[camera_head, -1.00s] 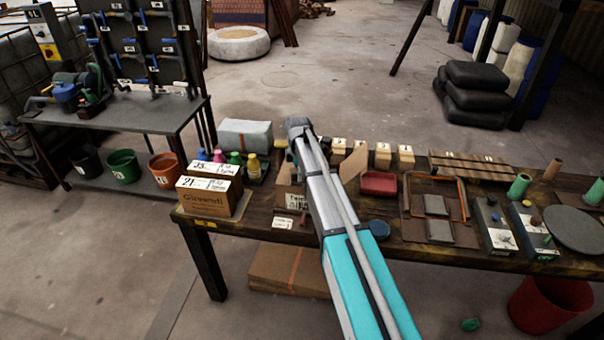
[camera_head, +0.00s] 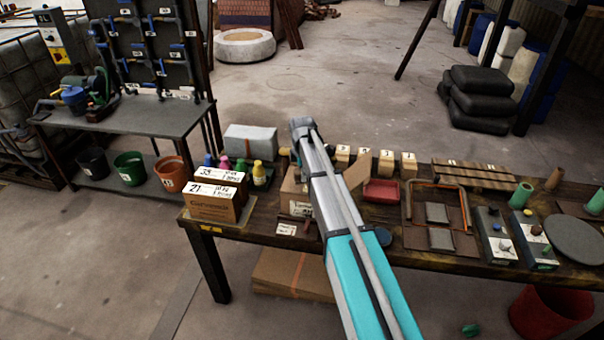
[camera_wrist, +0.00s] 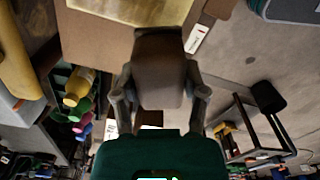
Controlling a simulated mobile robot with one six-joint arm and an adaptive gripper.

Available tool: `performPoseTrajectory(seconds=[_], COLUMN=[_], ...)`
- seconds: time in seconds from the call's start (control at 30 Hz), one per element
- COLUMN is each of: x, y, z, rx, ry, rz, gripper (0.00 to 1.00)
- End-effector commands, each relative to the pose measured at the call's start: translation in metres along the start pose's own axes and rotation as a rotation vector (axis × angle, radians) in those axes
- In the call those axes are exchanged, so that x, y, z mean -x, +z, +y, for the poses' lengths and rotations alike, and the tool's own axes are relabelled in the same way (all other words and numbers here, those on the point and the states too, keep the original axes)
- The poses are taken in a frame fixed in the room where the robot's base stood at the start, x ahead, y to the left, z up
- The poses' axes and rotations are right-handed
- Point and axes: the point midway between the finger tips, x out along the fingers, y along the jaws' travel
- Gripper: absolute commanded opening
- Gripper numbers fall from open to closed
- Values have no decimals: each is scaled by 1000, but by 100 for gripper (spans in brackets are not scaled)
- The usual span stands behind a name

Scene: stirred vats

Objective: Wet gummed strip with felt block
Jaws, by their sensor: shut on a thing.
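In the wrist view my gripper (camera_wrist: 160,98) is shut on a brown-grey block (camera_wrist: 158,75), which looks like the felt block. The block's far end overlaps a glossy yellowish strip (camera_wrist: 130,12) on a cardboard box (camera_wrist: 90,42); I cannot tell whether they touch. The strip looks like the gummed strip. In the head view the open cardboard box (camera_head: 294,190) stands on the bench, partly behind my arm, with a flap (camera_head: 358,170) raised. My gripper and the block are hidden there by my arm.
Two numbered cartons (camera_head: 210,204) stand at the bench's left end, near coloured bottles (camera_head: 259,174) and a grey block (camera_head: 250,142). A red tray (camera_head: 381,191), small numbered blocks (camera_head: 386,160) and a wire frame (camera_head: 436,187) lie right of my arm. The bench (camera_head: 275,232) is crowded.

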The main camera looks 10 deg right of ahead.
Motion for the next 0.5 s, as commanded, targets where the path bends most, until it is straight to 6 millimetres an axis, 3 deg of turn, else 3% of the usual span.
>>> performPoseTrajectory(seconds=[0.23,0.5], x=[21,24], y=[0,0], z=[0,0], rx=[0,0], ry=[0,0], rz=[0,0], gripper=[18,18])
